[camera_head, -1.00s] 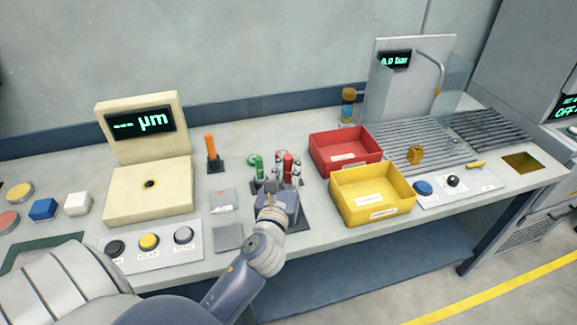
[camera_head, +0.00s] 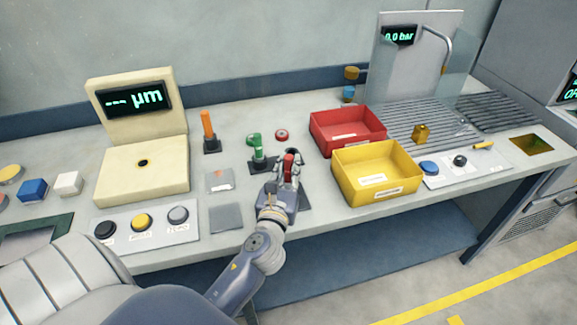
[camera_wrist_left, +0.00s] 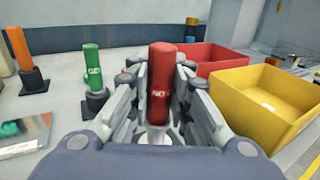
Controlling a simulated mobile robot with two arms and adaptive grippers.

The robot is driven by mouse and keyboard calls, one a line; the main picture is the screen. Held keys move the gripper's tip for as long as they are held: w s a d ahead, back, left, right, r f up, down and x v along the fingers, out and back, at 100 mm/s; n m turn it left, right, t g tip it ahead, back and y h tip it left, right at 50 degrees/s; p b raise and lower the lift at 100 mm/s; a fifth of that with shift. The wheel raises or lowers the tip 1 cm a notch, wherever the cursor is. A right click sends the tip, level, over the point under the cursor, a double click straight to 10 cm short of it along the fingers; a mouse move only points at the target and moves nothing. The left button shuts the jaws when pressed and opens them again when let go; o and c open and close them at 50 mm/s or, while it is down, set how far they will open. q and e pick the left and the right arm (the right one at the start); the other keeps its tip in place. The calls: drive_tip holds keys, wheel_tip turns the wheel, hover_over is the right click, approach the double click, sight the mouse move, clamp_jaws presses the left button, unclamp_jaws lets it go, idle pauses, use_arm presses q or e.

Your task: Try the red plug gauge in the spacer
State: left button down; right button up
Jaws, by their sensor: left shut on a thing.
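My left gripper (camera_head: 288,160) is shut on the red plug gauge (camera_head: 289,166). In the left wrist view the red gauge (camera_wrist_left: 160,80) stands upright between the fingers, with a pale metallic part below it. I cannot tell whether its lower end is clear of the bench. A green plug gauge (camera_head: 257,150) and an orange one (camera_head: 208,128) stand in dark holders to its left. A brass-coloured part (camera_head: 420,134), possibly the spacer, sits on the slatted grate. My right gripper is out of view.
A red bin (camera_head: 346,140) and a yellow bin (camera_head: 347,192) stand right of the gripper. A small red round item (camera_head: 281,134) lies behind it. A cream gauge unit (camera_head: 143,185) with a µm display stands left. Buttons line the bench's front.

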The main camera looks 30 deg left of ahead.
sight(289, 156)
use_arm(q)
drive_tip(key=shift+f, duration=0.45)
idle(1.4)
drive_tip(key=shift+r+p, duration=2.55)
drive_tip(key=shift+r, duration=0.1)
drive_tip(key=shift+w, duration=0.1)
